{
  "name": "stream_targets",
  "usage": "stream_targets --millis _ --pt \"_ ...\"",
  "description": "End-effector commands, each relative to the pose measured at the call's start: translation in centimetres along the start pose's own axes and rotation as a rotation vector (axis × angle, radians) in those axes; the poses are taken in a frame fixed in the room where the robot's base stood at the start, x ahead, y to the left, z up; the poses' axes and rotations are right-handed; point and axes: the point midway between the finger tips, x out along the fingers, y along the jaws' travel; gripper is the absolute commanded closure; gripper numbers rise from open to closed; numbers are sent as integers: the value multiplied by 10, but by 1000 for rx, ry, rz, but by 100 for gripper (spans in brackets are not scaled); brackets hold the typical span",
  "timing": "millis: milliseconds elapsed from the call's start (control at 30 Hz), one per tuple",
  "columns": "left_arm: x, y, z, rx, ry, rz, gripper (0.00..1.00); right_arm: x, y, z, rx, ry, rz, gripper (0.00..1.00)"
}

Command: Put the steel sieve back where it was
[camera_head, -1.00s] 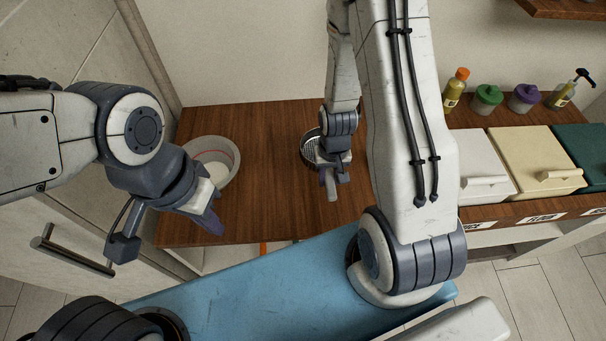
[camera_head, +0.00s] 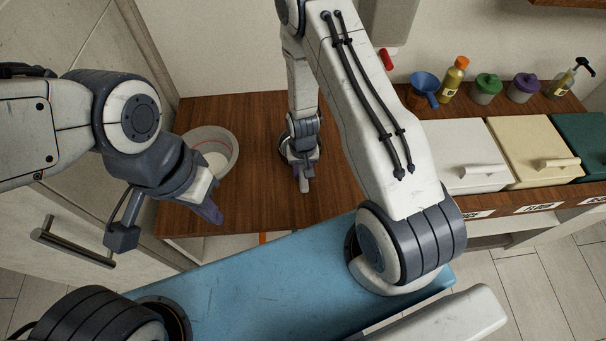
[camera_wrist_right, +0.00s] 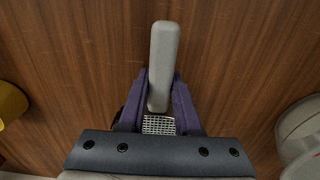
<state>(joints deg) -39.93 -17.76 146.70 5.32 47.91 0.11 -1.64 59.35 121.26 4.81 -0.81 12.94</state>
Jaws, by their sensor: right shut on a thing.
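The steel sieve shows as a pale grey handle (camera_head: 304,184) and a dark rim (camera_head: 282,146) over the wooden counter (camera_head: 250,200). My right gripper (camera_head: 303,166) is shut on the handle. In the right wrist view the handle (camera_wrist_right: 164,60) is between the purple fingers of the gripper (camera_wrist_right: 160,95), and a patch of wire mesh (camera_wrist_right: 158,125) shows below it. Most of the sieve is hidden by my gripper. I cannot tell whether it touches the counter. My left gripper (camera_head: 208,207) hangs near the counter's left front, with no object visible in it.
A pale bowl (camera_head: 229,160) with a red line inside stands left of the sieve. A blue scoop or funnel (camera_head: 424,88), a yellow bottle (camera_head: 454,78) and lidded jars stand at the back right, behind lidded bins (camera_head: 470,155). A yellow object (camera_wrist_right: 10,103) shows in the right wrist view.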

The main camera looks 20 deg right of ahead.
Motion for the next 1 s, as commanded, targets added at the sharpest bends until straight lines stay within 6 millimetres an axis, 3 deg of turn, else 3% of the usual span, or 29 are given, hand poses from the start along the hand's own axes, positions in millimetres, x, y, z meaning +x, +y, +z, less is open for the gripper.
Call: stream_targets --millis 267,300,367,767,1000 --pt "3 0 0 0 1 0 100 3 0 0 -1 1 0 100" --pt "2 0 0 0 1 0 100 1 0 0 -1 0 0 56" --pt "1 0 0 0 1 0 100 1 0 0 -1 0 0 38" --pt "-4 0 0 0 1 0 100 -5 0 0 -1 0 0 38" --pt "-37 3 -2 0 1 0 100 -46 0 0 -2 0 -1 38"
